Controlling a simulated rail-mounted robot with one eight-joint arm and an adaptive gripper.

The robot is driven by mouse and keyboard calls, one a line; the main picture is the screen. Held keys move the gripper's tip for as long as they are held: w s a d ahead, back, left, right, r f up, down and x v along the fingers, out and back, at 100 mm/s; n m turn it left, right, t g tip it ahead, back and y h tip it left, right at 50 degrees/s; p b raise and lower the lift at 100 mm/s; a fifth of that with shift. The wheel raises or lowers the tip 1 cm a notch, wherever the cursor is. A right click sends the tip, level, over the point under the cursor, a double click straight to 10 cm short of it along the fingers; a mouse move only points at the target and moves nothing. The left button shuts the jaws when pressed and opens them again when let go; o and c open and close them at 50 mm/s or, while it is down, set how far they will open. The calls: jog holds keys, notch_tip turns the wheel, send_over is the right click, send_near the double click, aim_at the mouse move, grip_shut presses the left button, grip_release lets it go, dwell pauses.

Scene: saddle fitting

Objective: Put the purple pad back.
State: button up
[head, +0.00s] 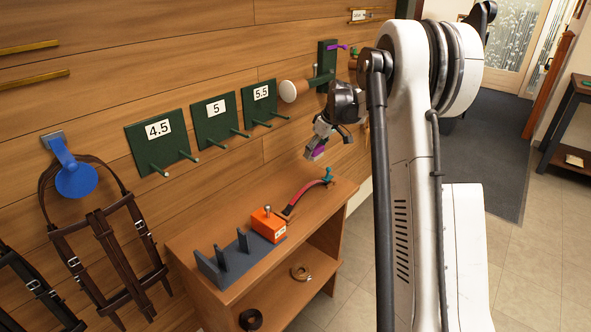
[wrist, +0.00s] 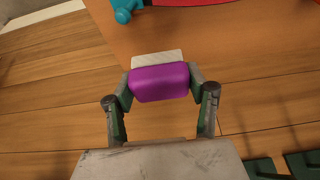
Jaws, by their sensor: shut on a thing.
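My gripper (head: 318,143) is shut on a purple pad (head: 317,153) in the head view, held in the air in front of the wooden wall and above the shelf unit. In the wrist view the pad (wrist: 158,82) sits between the two fingertips of my gripper (wrist: 160,88), with a pale flat strip showing just beyond it. A second small purple piece (head: 336,46) shows by a dark green wall bracket (head: 327,58) at the upper right; what it is cannot be told.
Green peg plates labelled 4.5 (head: 157,129), 5 (head: 215,107) and 5.5 (head: 261,93) hang on the wall. Below, the wooden shelf (head: 328,200) bears a slotted grey rack (head: 215,272), an orange block (head: 268,226) and a red curved tool (head: 303,192). Straps hang at left.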

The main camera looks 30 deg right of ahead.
send_over(293, 174)
jog(key=s, duration=0.1)
jog(key=f, duration=0.6)
jog(key=shift+s+d+b, duration=0.3)
jog(key=shift+d+b, duration=0.05)
jog(key=shift+b, duration=0.05)
notch_tip(293, 174, down, 5)
jog(key=shift+r, duration=0.1)
jog(key=shift+w+a+f, duration=0.1)
jog(key=shift+w+f, duration=0.05)
jog(key=shift+f, duration=0.2)
jog(key=shift+b, duration=0.3)
jog(key=shift+f, duration=0.1)
jog(key=o, duration=1)
